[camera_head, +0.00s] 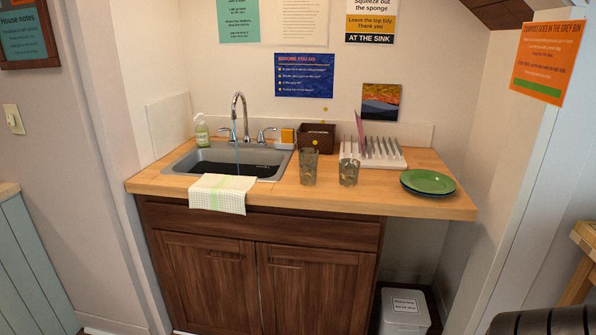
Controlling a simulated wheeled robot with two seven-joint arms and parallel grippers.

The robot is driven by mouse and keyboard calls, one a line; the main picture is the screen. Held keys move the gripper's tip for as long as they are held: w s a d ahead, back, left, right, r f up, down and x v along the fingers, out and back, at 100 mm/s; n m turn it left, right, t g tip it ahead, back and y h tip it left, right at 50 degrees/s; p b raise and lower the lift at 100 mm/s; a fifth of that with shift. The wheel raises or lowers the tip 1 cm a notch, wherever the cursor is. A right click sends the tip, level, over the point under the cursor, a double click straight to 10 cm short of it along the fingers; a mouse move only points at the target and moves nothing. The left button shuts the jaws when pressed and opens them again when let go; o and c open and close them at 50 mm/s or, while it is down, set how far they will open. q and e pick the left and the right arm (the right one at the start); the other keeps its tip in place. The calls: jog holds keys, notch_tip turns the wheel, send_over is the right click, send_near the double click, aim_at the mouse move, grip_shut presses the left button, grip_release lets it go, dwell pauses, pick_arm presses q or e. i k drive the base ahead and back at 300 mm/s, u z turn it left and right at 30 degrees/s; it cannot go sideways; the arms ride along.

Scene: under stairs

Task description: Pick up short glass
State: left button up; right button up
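Two clear patterned glasses stand upright on the wooden counter, right of the sink. The right one is the short glass (348,173), a little lower than the taller glass (308,168) on its left. A narrow gap separates them. The short glass is in front of the white dish rack, and nothing hides it. Neither of my grippers is in view.
The sink (205,163) with running tap is left of the glasses, a cloth (220,193) over its front edge. Behind stand a brown basket (317,136) and dish rack (390,160). Green-topped plates (428,182) lie right. The counter (330,198) is clear in front.

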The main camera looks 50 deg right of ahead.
aim_at(348, 169)
jog(key=u, duration=0.05)
jog(key=i, duration=1.4)
jog(key=z, duration=1.3)
jog(key=i, duration=0.75)
jog(key=z, duration=0.9)
